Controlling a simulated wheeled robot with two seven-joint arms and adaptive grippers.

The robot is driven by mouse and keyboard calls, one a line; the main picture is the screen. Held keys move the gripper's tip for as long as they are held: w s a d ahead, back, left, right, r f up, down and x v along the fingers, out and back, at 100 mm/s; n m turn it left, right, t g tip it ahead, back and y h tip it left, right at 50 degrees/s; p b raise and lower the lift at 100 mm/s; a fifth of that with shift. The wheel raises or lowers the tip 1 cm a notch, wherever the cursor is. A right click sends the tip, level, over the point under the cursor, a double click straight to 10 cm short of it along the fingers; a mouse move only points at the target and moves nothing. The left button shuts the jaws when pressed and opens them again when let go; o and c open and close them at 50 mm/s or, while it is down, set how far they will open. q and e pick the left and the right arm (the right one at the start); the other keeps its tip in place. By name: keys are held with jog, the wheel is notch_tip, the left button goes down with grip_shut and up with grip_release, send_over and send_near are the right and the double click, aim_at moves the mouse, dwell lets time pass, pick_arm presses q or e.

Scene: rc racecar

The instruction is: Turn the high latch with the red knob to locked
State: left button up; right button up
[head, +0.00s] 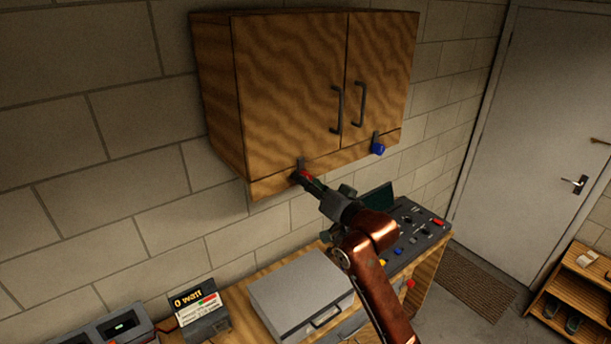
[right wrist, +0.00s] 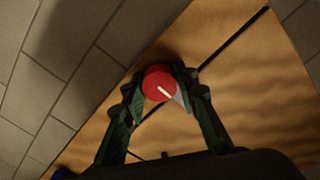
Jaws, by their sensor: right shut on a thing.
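The red knob (head: 306,175) is on the lower rail of the wooden wall cabinet (head: 285,85), under the left door. A grey latch tab (head: 300,163) points up from it over the seam below the door. My right gripper (head: 304,178) is shut on the red knob, which is partly hidden in the head view. In the right wrist view the knob (right wrist: 158,82) sits between both fingers; its white line points toward the grey tab (right wrist: 182,99) at lower right. My left gripper is not in view.
A blue knob (head: 378,149) with its own upright tab is under the right door. Two dark door handles (head: 337,110) hang above. Below are a grey case (head: 300,290), a control panel (head: 415,230) and a display reading 0 watt (head: 196,308).

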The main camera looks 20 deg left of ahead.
jog(key=shift+o, duration=0.2)
jog(key=shift+d+r+m, duration=0.15)
jog(key=shift+r+m, duration=0.3)
jog(key=shift+m, duration=0.05)
jog(key=o, duration=1.1)
jog(key=shift+w+f, duration=0.15)
jog(key=shift+f, duration=0.1)
jog(key=shift+f, duration=0.1)
jog(key=v, duration=1.2)
